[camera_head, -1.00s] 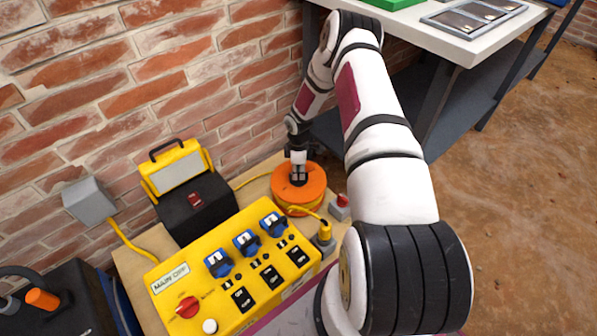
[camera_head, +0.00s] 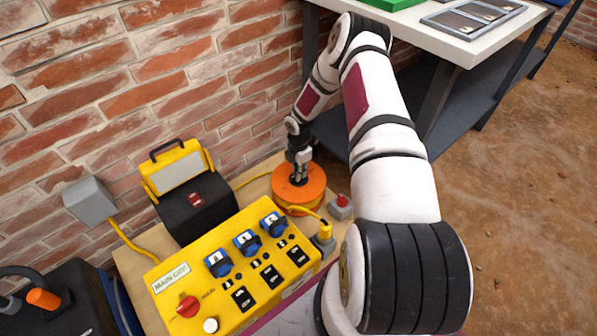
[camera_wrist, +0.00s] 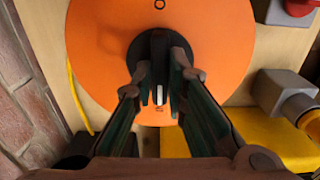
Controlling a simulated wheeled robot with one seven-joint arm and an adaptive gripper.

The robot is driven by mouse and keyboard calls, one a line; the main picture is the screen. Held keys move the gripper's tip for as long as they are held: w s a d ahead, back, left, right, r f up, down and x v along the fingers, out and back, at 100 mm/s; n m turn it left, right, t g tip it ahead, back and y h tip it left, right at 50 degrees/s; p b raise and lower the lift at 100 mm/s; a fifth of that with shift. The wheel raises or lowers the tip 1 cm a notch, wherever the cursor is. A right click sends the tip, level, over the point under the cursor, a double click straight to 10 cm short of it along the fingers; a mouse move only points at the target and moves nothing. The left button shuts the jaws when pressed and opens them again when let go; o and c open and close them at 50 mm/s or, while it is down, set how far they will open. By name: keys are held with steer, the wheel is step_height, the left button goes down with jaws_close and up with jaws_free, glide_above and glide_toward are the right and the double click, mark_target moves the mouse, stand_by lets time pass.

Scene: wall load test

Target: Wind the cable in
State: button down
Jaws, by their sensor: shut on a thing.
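The orange cable reel (camera_head: 291,194) lies flat on the wooden bench top near the brick wall, with yellow cable around its lower edge. In the wrist view the reel's orange disc (camera_wrist: 215,45) fills the upper middle, with a black knob (camera_wrist: 151,48) at its centre. The knob has a white mark on its near side. My gripper (camera_wrist: 163,88) has its two fingers on either side of the knob and is shut on it. The yellow cable (camera_wrist: 78,97) leaves the reel along its left side in the wrist view. My gripper hides part of the knob.
A yellow control box (camera_head: 231,270) with blue sockets and switches stands in front of the reel. A grey box with a red button (camera_head: 341,206) is close on the right. A black and yellow case (camera_head: 192,194) stands left. A white-topped table (camera_head: 455,45) rises behind my arm.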

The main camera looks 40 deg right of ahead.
steer(key=shift+d, duration=0.1)
stand_by(0.4)
steer(key=c, duration=1.6)
jaws_free()
step_height(320, 180, up, 12)
